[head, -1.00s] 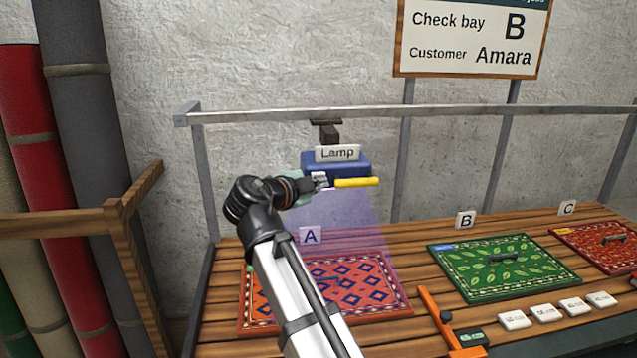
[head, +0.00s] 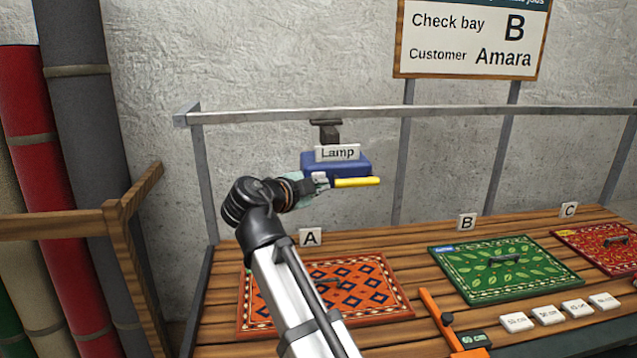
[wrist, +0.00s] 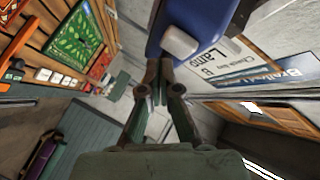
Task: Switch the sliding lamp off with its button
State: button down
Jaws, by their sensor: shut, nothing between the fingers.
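The sliding lamp is a blue box (head: 355,168) with a white "Lamp" label (head: 338,152), hung from the rail above bay A. No purple light shows below it. A yellow bar (head: 358,182) sticks out to the right at its lower front. My gripper (head: 318,182) is shut and empty, just at the lamp's lower front left. In the wrist view the blue lamp body (wrist: 195,18) is just beyond my fingertips (wrist: 158,72). A pale block, probably the button (wrist: 180,42), shows on it close to the tips; I cannot tell if they touch.
The metal rail (head: 450,112) runs above the slatted table (head: 420,240). Rugs lie in bays A (head: 375,290), B (head: 480,280) and C (head: 600,240). White blocks and an orange-handled tool (head: 436,312) lie at the front. A sign (head: 470,40) reads "Check bay B, Customer Amara".

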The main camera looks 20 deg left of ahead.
jog(key=s+d, duration=0.1)
jog(key=s+d+b, duration=0.1)
jog(key=s, duration=0.3)
jog(key=shift+s+d, duration=0.15)
jog(key=shift+d, duration=0.25)
dwell(0.3)
